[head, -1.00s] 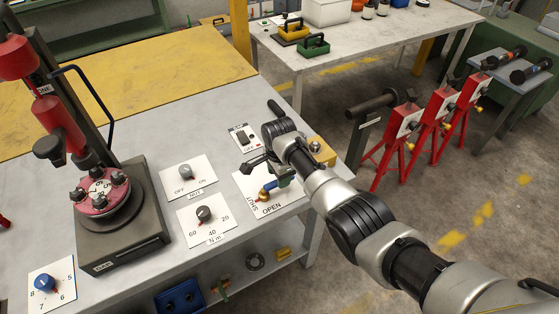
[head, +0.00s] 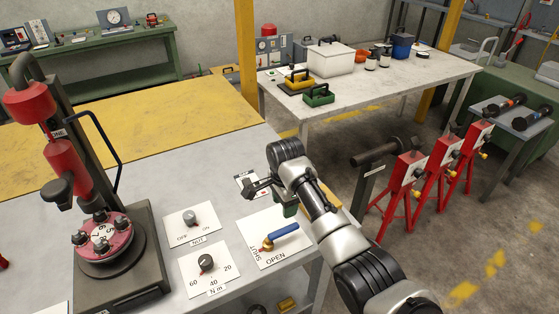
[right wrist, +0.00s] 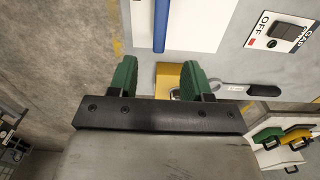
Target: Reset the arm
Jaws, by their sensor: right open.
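My right arm (head: 325,218) reaches in from the lower right in the head view. Its gripper (head: 284,206) is above the grey bench near its right edge, just beyond the valve's blue handle (head: 286,230). In the right wrist view the two green fingers of the gripper (right wrist: 160,80) stand wide apart with nothing held between them. The blue handle also shows there (right wrist: 160,22), ahead of the fingers and apart from them. A yellow block (right wrist: 167,82) shows beyond the gap. My left gripper is not in view.
On the bench (head: 160,195) are a valve plate marked SHUT and OPEN (head: 262,250), a torque dial (head: 206,263), a NUT switch (head: 190,219) and a red and black press (head: 105,255). Red stands (head: 405,180) are on the floor to the right.

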